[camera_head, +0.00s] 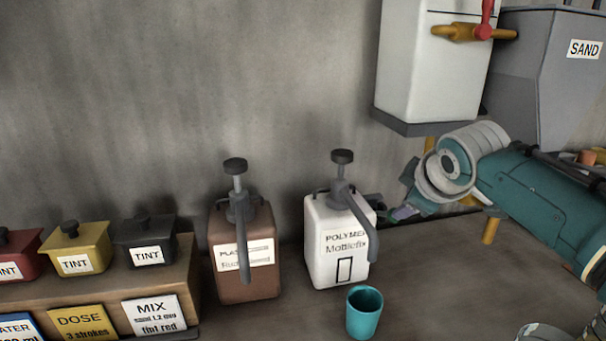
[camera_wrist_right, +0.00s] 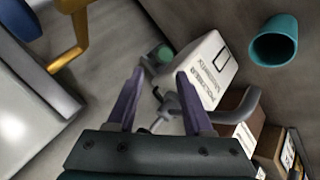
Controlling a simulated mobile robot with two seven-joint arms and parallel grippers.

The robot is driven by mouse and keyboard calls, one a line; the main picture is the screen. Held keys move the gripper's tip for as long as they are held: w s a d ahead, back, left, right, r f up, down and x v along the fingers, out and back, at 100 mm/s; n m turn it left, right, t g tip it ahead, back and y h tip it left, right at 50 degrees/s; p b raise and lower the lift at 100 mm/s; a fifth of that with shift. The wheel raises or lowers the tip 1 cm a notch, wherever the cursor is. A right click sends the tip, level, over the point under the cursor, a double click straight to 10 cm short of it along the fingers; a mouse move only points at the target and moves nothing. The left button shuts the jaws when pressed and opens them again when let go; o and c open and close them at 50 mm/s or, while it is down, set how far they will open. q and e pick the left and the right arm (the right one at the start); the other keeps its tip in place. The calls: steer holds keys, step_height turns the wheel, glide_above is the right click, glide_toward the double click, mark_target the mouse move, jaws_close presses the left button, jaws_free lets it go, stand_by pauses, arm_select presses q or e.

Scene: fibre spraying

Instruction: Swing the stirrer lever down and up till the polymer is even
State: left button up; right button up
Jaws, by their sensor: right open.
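The white polymer container (camera_head: 335,250) stands upright on the bench, with a grey pump and dark knob (camera_head: 342,156) on top. It also shows in the right wrist view (camera_wrist_right: 213,70). A short lever with a green knob (camera_wrist_right: 163,53) sticks out from its side, just beyond my fingertips in the wrist view. In the head view the lever is largely hidden beside my gripper. My right gripper (camera_head: 404,212) is at the container's right side; its purple fingers are apart and empty in the wrist view (camera_wrist_right: 157,77). My left gripper is not in view.
A brown plasticiser-type container (camera_head: 245,278) stands left of the polymer. A teal cup (camera_head: 364,312) stands in front. A white tank (camera_head: 435,70) with a red-handled tap (camera_head: 484,30) and a SAND hopper (camera_head: 545,85) are above right. Tint pots (camera_head: 145,243) stand left.

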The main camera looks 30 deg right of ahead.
steer(key=v, duration=0.3)
stand_by(0.5)
steer(key=s+a+f+m+g+y, duration=0.1)
steer(key=s+a+m+g+y, duration=0.1)
steer(key=s+a, duration=0.95)
steer(key=s+a+f+m+g+y, duration=0.1)
steer(key=s+a+f+g+y, duration=0.15)
steer(key=s+a, duration=0.9)
steer(key=w+d+r+p+v, duration=0.1)
steer(key=w+p+v, duration=0.2)
steer(key=p+v, duration=1.2)
steer(key=w+d+r+p+v, duration=0.1)
steer(key=w+d+p+v, duration=0.1)
steer(key=p+v, duration=1.3)
steer(key=shift+w, duration=0.55)
steer(key=shift+d, duration=0.15)
